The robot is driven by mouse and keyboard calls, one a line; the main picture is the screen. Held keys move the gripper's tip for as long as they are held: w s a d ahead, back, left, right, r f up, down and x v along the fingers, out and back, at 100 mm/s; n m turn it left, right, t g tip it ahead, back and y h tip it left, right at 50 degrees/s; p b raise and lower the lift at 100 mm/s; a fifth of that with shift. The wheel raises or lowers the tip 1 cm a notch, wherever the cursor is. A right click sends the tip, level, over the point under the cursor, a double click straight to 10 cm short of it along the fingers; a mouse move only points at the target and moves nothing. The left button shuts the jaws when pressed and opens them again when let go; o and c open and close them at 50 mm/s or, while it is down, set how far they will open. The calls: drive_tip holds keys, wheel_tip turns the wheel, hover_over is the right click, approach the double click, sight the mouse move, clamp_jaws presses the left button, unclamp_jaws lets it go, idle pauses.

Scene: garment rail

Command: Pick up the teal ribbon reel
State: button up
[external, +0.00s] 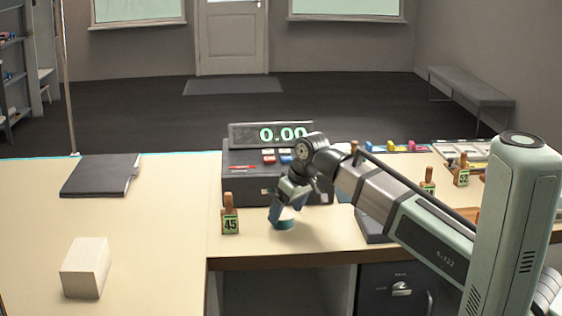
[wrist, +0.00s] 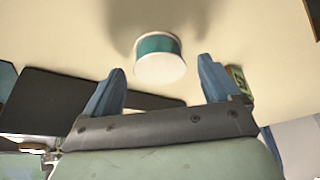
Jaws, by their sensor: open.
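The teal ribbon reel (wrist: 157,44) is a short cylinder with white end faces and a teal band. In the wrist view it lies just ahead of the gap between my blue fingertips, clear of both. My gripper (wrist: 160,76) is open and empty. In the external view my gripper (external: 286,207) points down at the counter in front of the cash register. The reel (external: 283,225) shows there as a teal patch just below the fingers, partly hidden by them.
A tag block numbered 45 (external: 230,217) stands close to the left of my gripper. The cash register (external: 245,185) is right behind. A white box (external: 86,268) and a dark folder (external: 100,175) lie farther left, with clear counter between. More tags (external: 461,172) stand right.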

drive_tip(key=shift+x, duration=1.4)
drive_tip(key=c, duration=1)
drive_tip(key=shift+r, duration=0.1)
